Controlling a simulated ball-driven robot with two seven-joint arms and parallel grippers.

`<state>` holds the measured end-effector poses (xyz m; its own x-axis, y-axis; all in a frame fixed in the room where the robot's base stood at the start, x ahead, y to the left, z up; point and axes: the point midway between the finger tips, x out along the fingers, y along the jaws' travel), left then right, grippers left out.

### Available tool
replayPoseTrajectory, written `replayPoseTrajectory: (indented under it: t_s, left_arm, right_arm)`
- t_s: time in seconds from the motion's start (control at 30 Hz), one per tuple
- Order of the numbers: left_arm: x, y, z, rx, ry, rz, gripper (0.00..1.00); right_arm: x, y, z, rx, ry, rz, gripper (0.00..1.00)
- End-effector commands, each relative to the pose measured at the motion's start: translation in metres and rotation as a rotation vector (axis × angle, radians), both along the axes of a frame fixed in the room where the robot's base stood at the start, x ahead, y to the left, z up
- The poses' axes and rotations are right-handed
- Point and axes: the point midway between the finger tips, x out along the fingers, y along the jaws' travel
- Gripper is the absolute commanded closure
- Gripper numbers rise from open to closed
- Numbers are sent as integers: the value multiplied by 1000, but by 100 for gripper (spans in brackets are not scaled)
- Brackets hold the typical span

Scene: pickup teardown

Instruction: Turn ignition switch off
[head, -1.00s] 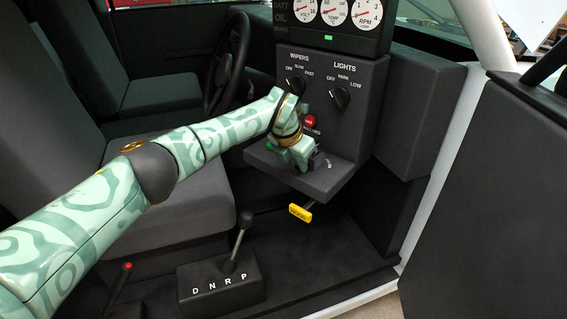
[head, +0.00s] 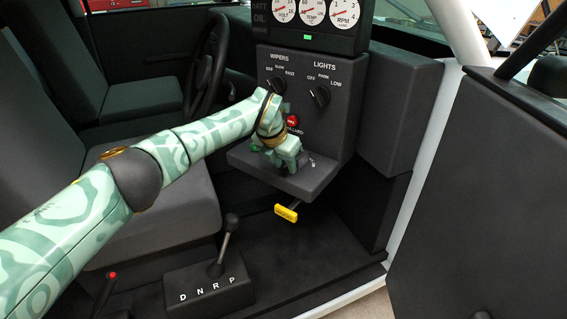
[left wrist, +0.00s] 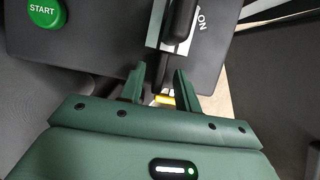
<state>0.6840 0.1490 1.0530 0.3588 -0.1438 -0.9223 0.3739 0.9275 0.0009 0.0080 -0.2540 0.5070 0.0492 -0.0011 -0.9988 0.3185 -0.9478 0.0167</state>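The ignition switch (left wrist: 178,22) is a dark lever on a pale plate, with the word ON beside it, at the top of the left wrist view. My left gripper (left wrist: 160,82) has its two green fingers apart, just below the switch in that view. A dark narrow part shows between the fingers; I cannot tell whether they touch it. In the head view my left gripper (head: 287,160) is over the panel's lower ledge and hides most of the switch. My right gripper is not in view.
The green START button (left wrist: 46,12) is left of the switch. Above the ledge are a red hazard button (head: 293,121), the wipers knob (head: 276,86) and the lights knob (head: 320,96). A yellow handle (head: 286,213) hangs below. The gear lever (head: 226,242) stands on the floor.

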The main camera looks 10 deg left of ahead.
Motion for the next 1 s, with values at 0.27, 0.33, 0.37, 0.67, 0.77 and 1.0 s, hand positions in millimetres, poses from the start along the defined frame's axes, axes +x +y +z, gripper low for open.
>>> replayPoseTrajectory:
  t_s: [0.27, 0.33, 0.37, 0.67, 0.77, 1.0]
  left_arm:
    - [-2, 1, 7, 1, 0, -2, 67]
    - [-6, 3, 18, 1, -3, -2, 67]
    - [-8, 4, 24, 1, -3, -2, 67]
    - [-36, 15, 98, 1, -4, -1, 67]
    - [-45, 18, 118, 2, -3, -2, 67]
    - [-57, 23, 147, 0, 1, 0, 67]
  right_arm:
    - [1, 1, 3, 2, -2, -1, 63]
    - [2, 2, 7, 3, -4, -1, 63]
    - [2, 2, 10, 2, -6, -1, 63]
    - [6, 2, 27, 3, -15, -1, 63]
    - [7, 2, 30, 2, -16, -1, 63]
    - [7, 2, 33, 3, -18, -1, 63]
